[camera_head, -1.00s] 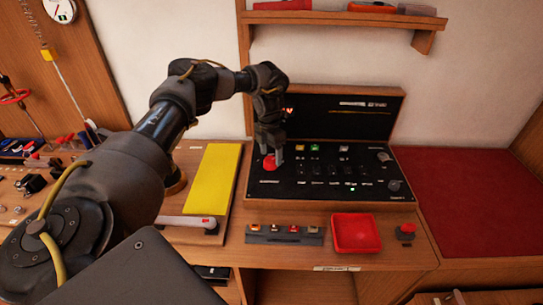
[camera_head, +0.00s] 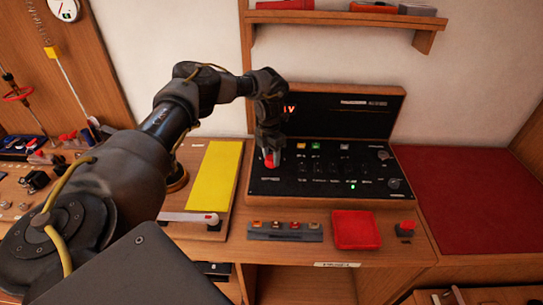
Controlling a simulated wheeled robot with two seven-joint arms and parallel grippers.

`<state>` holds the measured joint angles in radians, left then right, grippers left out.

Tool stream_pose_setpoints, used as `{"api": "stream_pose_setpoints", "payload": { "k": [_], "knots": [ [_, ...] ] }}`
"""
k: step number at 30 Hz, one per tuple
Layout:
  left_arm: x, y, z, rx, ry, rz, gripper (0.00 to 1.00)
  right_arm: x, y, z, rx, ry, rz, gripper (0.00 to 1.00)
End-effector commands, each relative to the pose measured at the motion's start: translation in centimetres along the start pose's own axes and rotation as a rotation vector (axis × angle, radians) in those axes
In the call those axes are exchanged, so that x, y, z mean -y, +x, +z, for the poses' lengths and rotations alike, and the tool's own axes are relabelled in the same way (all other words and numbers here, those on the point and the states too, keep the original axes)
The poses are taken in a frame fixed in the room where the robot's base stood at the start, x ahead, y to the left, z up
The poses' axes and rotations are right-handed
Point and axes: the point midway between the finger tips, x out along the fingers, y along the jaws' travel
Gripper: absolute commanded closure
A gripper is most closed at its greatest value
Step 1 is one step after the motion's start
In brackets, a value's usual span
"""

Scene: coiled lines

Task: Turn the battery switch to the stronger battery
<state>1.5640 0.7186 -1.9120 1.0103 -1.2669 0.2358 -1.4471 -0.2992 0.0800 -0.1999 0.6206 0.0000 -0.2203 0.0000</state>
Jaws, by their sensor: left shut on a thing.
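The black switch panel (camera_head: 320,186) lies on the wooden desk, with rows of small switches and a green light at its lower right. The red battery switch knob (camera_head: 269,160) is at the panel's left end. My left gripper (camera_head: 270,156) reaches down from above and is shut on the red knob, its fingers hiding part of it. Red display digits (camera_head: 289,109) show on the upright black display board (camera_head: 345,112) behind, partly hidden by my wrist, so I cannot read the full value. My right gripper is not in view.
A yellow board (camera_head: 215,176) lies left of the panel. In front of the panel are a grey strip of small blocks (camera_head: 285,231), a red tray (camera_head: 356,230) and a red button (camera_head: 405,229). A shelf (camera_head: 345,18) hangs above. A red mat (camera_head: 470,195) is at right.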

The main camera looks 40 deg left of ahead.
Motion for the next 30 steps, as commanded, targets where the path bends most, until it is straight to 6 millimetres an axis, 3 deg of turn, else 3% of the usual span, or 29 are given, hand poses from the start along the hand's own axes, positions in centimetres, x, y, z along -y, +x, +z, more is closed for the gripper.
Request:
{"api": "stream_pose_setpoints", "payload": {
  "k": [11, 30],
  "knots": [
    [0.1, -0.2, 0.1, 0.013, -0.150, -0.001, 0.79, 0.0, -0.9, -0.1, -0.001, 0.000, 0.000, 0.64],
    [0.1, -0.3, 0.1, 0.052, -0.746, -0.003, 0.79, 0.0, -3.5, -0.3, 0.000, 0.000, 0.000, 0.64]
  ]
}}
